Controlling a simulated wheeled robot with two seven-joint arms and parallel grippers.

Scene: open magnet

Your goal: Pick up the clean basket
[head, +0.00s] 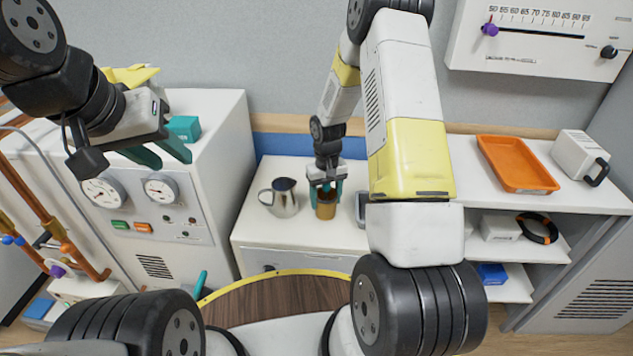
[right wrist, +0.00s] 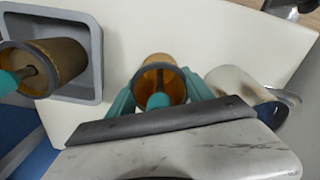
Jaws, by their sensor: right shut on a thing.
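A golden-brown cylindrical basket (head: 326,209) with an open top stands at the white counter, below my right gripper (head: 327,186). In the right wrist view the basket (right wrist: 159,72) sits between the teal fingers, which are shut on it, and a teal stem shows inside it. A second, darker basket (right wrist: 62,62) with a teal handle sits in a grey tray (right wrist: 95,50) to the left in that view. My left gripper (head: 170,158) is open and empty in front of the white gauge cabinet. I cannot tell whether the held basket is off the counter.
A steel pitcher (head: 284,199) stands close beside the held basket. My right arm mostly hides the grey tray in the head view. An orange tray (head: 516,163) and a white box (head: 580,158) are on the right shelf. A round wooden table (head: 275,299) is in front.

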